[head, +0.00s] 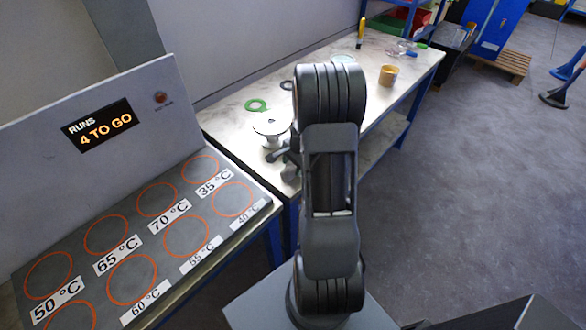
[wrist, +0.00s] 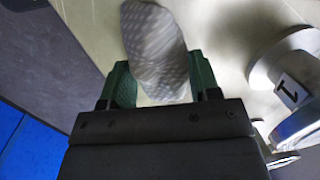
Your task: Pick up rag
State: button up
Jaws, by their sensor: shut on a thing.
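The rag (wrist: 153,42) is a pale grey dotted cloth in the wrist view. It lies between the two green fingers of my gripper (wrist: 160,84), which is shut on it, and it reaches out past the fingertips over the pale bench top. I cannot make out the rag in the head view.
A flanged vessel (head: 271,127) stands beside my gripper; a metal vessel labelled 1 (wrist: 288,62) is close at right in the wrist view. A green ring (head: 257,105), a tan pot (head: 389,75) and a screwdriver (head: 361,33) are on the bench. A heating panel (head: 110,262) is at left.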

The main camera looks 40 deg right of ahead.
jog(key=shift+c, duration=1.4)
jog(key=shift+r, duration=0.5)
jog(key=s+d+r+b, duration=0.3)
jog(key=s+d+r, duration=0.4)
jog(key=d+r, duration=0.5)
jog(key=shift+s, duration=0.25)
